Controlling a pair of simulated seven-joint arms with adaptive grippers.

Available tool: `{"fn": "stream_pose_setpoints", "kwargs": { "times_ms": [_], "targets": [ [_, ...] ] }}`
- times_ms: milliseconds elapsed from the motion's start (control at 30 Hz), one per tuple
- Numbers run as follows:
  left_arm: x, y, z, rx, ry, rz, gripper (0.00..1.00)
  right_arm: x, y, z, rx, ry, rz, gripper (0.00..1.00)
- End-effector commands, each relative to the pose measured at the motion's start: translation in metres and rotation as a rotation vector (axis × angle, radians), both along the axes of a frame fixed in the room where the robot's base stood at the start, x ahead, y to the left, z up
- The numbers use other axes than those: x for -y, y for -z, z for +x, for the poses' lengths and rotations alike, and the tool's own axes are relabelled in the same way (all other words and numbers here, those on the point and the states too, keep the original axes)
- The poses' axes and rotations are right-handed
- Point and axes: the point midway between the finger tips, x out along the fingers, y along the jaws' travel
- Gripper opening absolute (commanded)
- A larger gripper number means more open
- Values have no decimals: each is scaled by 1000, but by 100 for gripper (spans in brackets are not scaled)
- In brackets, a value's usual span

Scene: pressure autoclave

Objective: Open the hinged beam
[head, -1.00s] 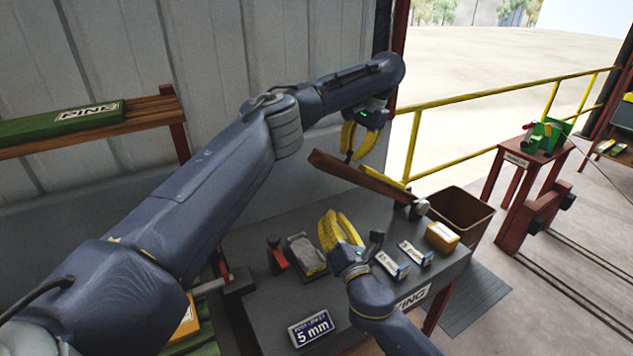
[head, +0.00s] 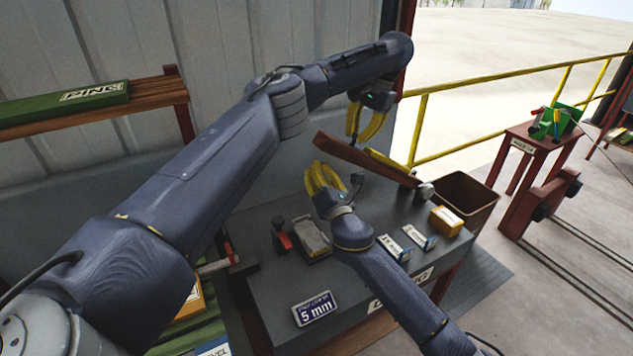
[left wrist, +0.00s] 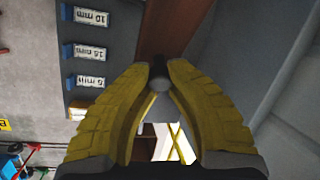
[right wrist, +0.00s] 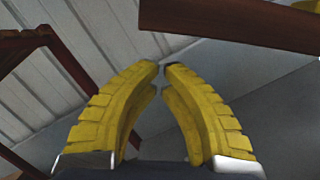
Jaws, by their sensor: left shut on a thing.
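The hinged beam (head: 362,160) is a reddish-brown bar above the far side of the grey bench, its left end higher than its right, near a metal fitting (head: 424,191). It also shows in the left wrist view (left wrist: 172,28) and the right wrist view (right wrist: 225,22). My left gripper (head: 364,138) is at the beam's middle. In the left wrist view its yellow fingers are shut on a grey knob (left wrist: 159,82) at the beam. My right gripper (head: 322,170) is just below the beam's left end, apart from it, fingertips nearly together (right wrist: 161,68) and nothing between them.
The bench (head: 270,285) carries a 5 mm sign (head: 315,309), a grey block (head: 309,239), a red-and-black tool (head: 281,238), small labelled boxes (head: 394,248) and an orange box (head: 446,221). A brown bin (head: 466,200) and yellow railing (head: 480,140) stand beyond.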

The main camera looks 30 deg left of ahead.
Motion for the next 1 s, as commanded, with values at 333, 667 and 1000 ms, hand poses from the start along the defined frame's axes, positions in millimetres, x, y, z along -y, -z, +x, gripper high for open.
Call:
{"fn": "stream_pose_setpoints", "kwargs": {
  "times_ms": [333, 667, 1000],
  "targets": [
    [2, 2, 0, -1, -1, -2, 0, 6, -17, 9, 0, -1, -1, 0],
    [2, 2, 0, -1, -1, -2, 0, 7, -17, 10, 0, -1, -1, 0],
    [1, 4, -1, -3, -1, -2, 0, 15, -43, 23, 4, 3, -1, 0]
  ]
}}
